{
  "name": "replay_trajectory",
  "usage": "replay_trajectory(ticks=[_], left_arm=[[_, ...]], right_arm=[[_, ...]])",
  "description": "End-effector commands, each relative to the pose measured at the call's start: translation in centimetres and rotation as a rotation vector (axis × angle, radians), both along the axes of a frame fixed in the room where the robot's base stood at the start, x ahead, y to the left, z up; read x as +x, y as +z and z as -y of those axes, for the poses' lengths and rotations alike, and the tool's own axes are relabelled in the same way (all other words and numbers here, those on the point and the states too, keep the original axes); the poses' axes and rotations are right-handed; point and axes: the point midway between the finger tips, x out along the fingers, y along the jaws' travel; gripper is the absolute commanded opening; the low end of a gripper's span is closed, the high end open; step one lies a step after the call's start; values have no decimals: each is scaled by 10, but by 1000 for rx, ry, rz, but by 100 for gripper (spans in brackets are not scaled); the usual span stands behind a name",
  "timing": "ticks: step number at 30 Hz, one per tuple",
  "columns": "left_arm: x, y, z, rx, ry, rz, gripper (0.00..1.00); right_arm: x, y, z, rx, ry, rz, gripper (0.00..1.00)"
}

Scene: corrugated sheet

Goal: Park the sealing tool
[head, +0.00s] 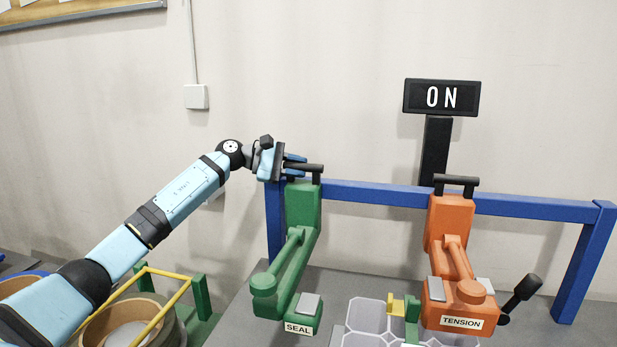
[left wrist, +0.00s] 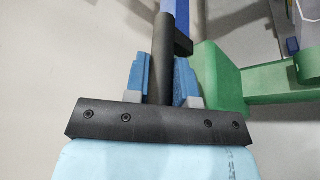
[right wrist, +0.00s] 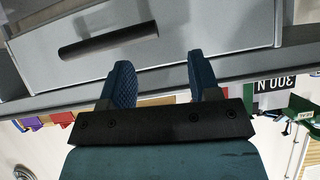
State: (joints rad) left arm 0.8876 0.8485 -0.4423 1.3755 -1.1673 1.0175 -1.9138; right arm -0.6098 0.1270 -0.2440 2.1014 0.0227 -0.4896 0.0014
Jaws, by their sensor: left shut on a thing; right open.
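The green sealing tool (head: 303,207), labelled SEAL, hangs upright at the left end of the blue rail (head: 370,194). Its black top handle (head: 311,168) is between the fingers of my left gripper (head: 292,165), which is shut on it. In the left wrist view the fingers (left wrist: 161,85) close around the black bar (left wrist: 163,45), with the green body (left wrist: 222,75) to the right. Whether the tool rests fully on the rail cannot be told. My right gripper (right wrist: 160,85) is open and empty, near a grey drawer front with a black handle (right wrist: 108,40).
The orange tensioner (head: 453,225), labelled TENSION, hangs on the rail to the right. A grey-white honeycomb piece (head: 367,318) lies below between the tools. A yellow-railed green stand with a round coil (head: 150,310) is at lower left.

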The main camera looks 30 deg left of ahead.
Motion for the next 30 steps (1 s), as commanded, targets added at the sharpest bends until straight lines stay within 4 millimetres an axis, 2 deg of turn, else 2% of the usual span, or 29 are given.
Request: replay_trajectory(ticks=[9, 10, 11, 22, 26, 30], left_arm=[[0, 0, -4, 4, 3, -1, 0], [0, 0, -4, 4, 3, 0, 28], [0, 0, -4, 4, 3, -1, 34], [-3, 1, -7, 3, 3, 0, 34], [-13, 3, -23, 3, 5, 0, 34], [-31, 10, -48, 4, 6, 0, 34]], right_arm=[[-1, 0, 0, -2, 1, 0, 56], [-1, 0, 0, -2, 1, 0, 56], [-1, 0, 0, -2, 1, 0, 56], [-1, -1, 0, -2, 1, 0, 56], [-1, -3, 0, -3, 2, 0, 56], [0, -5, 0, -4, 2, 2, 56]])
